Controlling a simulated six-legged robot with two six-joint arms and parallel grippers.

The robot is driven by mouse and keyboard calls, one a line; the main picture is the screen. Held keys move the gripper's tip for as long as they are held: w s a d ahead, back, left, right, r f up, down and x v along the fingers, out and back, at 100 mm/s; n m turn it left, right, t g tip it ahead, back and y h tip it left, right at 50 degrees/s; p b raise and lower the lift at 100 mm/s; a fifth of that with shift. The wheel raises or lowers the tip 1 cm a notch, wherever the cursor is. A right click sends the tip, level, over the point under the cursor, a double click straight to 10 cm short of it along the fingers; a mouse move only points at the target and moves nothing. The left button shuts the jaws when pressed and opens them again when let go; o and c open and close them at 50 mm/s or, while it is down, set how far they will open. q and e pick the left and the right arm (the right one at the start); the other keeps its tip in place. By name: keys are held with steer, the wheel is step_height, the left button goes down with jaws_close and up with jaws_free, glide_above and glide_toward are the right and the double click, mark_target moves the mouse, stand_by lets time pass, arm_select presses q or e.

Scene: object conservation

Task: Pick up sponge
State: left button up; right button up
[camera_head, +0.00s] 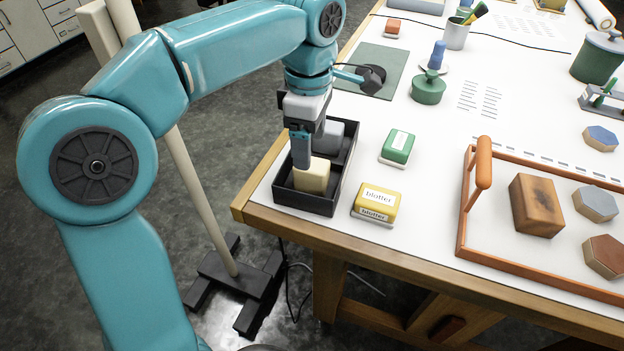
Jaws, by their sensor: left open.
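A cream block (312,177), which looks like the sponge, sits in the front compartment of a black divided tray (306,203) near the table's left corner. My left gripper (303,158) is open and points down at the block, with a dark finger in front of its upper left part. The finger hides part of the block, and I cannot tell whether they touch. A grey thing (330,135) shows in the tray's rear compartment, partly hidden by the gripper. My right gripper is not in view.
A yellow box labelled "blotter" (376,201) and a green box (397,146) stand right of the tray. An orange-framed tray (462,215) with a raised handle holds a brown block (536,205) and hexagonal pieces. A green pot (428,90) stands farther back. The table edge is close on the left.

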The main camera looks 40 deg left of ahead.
mark_target(311, 172)
arm_select(q)
steer(key=f, duration=0.5)
steer(key=f+b, duration=0.1)
steer(key=f, duration=0.1)
steer(key=shift+s+d+f, duration=0.2)
steer(key=shift+d+f, duration=0.05)
steer(key=shift+w+f, duration=0.1)
steer(key=shift+f, duration=0.15)
steer(key=c, duration=1)
